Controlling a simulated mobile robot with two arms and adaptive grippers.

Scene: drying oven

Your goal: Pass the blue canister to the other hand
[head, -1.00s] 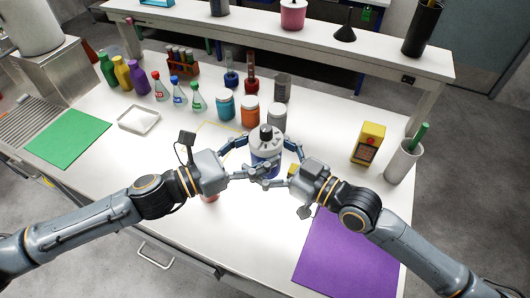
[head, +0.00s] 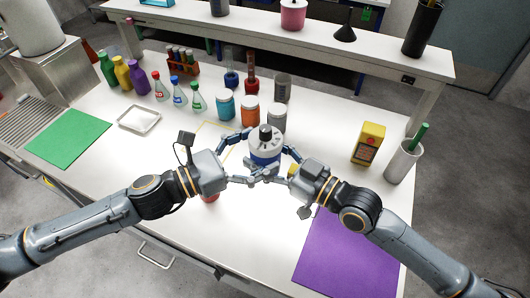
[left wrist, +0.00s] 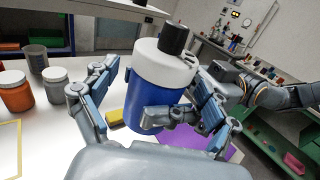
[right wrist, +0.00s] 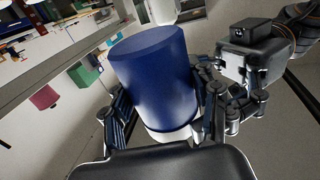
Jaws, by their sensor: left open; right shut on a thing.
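The blue canister (head: 264,158) has a white lid with a dark knob and is held above the table between my two hands in the head view. My right gripper (head: 281,166) is shut on it from the right. In the right wrist view the canister (right wrist: 158,80) fills the middle, between that gripper's fingers (right wrist: 160,115). My left gripper (head: 240,157) is open, with its fingers spread on either side of the canister. In the left wrist view the canister (left wrist: 155,98) stands nearly upright, slightly tilted, between the open left fingers (left wrist: 150,110).
Behind are a teal-blue jar (head: 225,107), an orange jar (head: 250,111) and a grey jar (head: 277,118). A yellow box (head: 368,145) and a white cup (head: 403,161) stand at right. A purple mat (head: 348,252) lies front right, a green mat (head: 68,138) at left.

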